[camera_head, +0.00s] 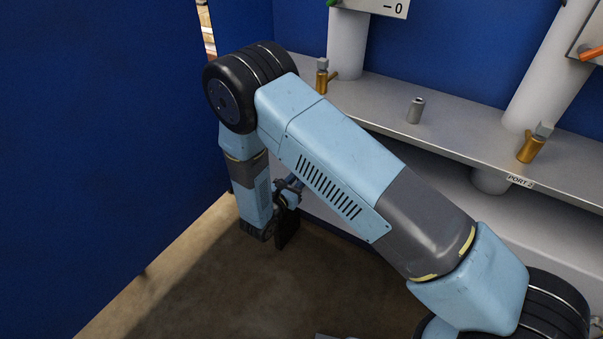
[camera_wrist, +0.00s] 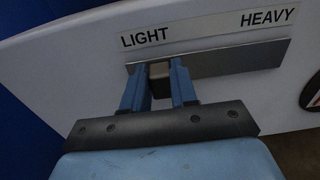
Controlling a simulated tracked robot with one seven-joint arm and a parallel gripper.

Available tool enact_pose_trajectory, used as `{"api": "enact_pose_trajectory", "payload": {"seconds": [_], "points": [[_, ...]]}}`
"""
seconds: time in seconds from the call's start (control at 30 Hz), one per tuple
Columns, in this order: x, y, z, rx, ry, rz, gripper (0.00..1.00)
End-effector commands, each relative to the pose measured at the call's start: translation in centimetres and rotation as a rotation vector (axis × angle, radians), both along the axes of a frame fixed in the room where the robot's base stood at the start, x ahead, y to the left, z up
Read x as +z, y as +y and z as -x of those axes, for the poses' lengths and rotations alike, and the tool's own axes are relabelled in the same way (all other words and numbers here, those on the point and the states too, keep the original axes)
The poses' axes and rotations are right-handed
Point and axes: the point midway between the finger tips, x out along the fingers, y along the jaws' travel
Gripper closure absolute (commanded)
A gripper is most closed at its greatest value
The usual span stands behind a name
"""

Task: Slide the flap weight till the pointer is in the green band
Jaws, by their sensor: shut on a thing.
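In the wrist view, my gripper (camera_wrist: 160,72) has its two blue fingers around the small flap weight (camera_wrist: 159,70), a dark block. It is shut on the weight, near the left end of a metal rail (camera_wrist: 230,58), below the word LIGHT. The word HEAVY stands at the rail's right end. The fingers hide the weight's sides. In the head view, my arm hides the flap. Only the lower edge of a white dial plate (camera_head: 392,8) marked 0 shows there, with a small green piece beside it. I cannot make out its pointer or a green band.
A grey shelf (camera_head: 455,135) carries a small metal cylinder (camera_head: 415,110) and two brass valves, one left (camera_head: 322,80) and one right (camera_head: 531,145). White pipes rise behind. A blue wall (camera_head: 90,150) stands close on the left. A PORT label (camera_head: 520,181) is on the shelf edge.

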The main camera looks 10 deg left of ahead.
Motion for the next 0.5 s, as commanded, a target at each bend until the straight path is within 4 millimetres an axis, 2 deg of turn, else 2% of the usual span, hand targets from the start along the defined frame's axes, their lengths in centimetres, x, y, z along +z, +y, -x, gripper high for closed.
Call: {"api": "enact_pose_trajectory", "payload": {"seconds": [0.33, 0.37, 0.5], "points": [[-0.01, -0.03, 0.51, 0.009, 0.001, 0.002, 1.0], [-0.01, -0.03, 0.5, 0.009, 0.001, 0.002, 0.7], [0.0, -0.01, 0.5, 0.009, 0.0, 0.001, 0.56]]}}
